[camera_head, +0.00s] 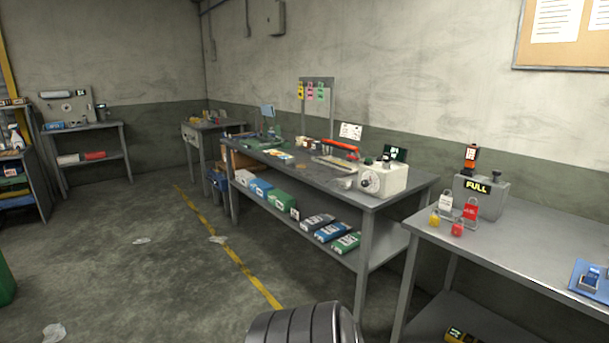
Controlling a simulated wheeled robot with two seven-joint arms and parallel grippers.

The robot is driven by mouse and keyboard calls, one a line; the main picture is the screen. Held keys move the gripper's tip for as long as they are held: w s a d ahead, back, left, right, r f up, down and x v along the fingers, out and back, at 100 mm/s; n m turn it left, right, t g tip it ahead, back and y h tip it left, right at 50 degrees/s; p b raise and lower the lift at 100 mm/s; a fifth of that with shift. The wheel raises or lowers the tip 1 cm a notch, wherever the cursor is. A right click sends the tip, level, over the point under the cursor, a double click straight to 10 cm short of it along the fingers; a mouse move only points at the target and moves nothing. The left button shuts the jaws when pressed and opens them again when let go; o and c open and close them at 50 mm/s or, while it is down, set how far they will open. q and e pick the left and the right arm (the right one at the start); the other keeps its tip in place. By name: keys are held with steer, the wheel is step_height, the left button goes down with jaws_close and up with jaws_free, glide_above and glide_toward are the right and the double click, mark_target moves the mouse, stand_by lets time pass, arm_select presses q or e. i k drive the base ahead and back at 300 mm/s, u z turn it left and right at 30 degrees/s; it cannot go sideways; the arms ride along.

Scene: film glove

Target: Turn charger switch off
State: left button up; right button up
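A grey box with a lit yellow "FULL" sign (478,187) stands at the back of the right-hand metal table (530,238); it looks like the charger. A black-and-orange device (471,158) stands upright on its top. I cannot make out a switch or its position. A white box with a round dial (383,180) stands on the right end of the middle workbench (370,198). Neither of my grippers is in view.
A blue tray (590,280) lies at the table's right. Open floor (150,270) with a yellow line (240,265) stretches to the left.

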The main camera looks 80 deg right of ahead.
mark_target(496, 173)
steer(key=z, duration=3.75)
steer(key=i, duration=1.05)
steer(key=z, duration=0.6)
steer(key=i, duration=0.65)
steer(key=z, duration=0.3)
